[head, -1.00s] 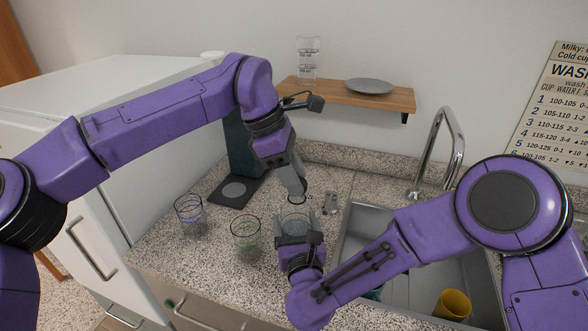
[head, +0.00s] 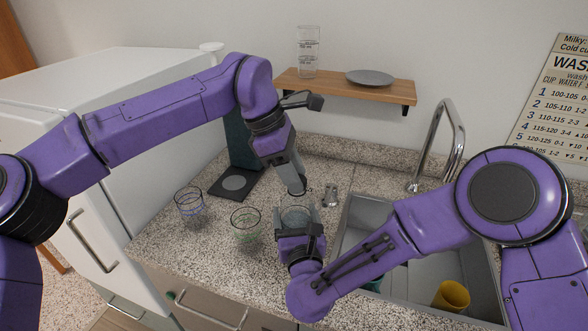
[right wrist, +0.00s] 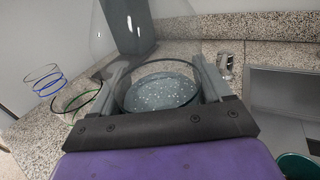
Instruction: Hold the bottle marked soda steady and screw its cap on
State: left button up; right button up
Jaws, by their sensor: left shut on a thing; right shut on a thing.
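The bottle (head: 296,214) is clear, with a grey-blue lower part, and stands on the speckled counter. My right gripper (head: 295,224) is shut around its lower body. In the right wrist view the bottle (right wrist: 158,92) sits between the two fingers of this gripper (right wrist: 160,80), and its clear upper walls rise out of the picture. No soda marking is readable. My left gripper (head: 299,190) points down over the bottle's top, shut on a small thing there. A thin dark ring shows at its fingertips; whether this is the cap or the bottle's rim I cannot tell.
The sink (head: 420,277) holds a yellow cup (head: 451,297). A dark stand (head: 236,183) is behind left.

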pick_arm(q)
jog(key=shift+f, duration=0.15)
pick_arm(e)
grip_shut()
pick_arm(q)
jog(key=m+g, duration=0.1)
jog(key=m, duration=0.3)
jog(key=shift+w+d+m+g+y, duration=0.1)
jog(key=shift+w+m+g+y, duration=0.1)
jog(key=shift+m+g+y, duration=0.15)
jog(key=m+g, duration=0.1)
jog(key=m, duration=0.1)
jog(key=m+y, duration=0.1)
jog(key=m, duration=0.2)
jog(key=shift+g, duration=0.35)
jog(key=o, duration=1)
jog(key=shift+d+r, duration=0.1)
jog(key=shift+r, duration=2.15)
jog(key=shift+c, duration=0.2)
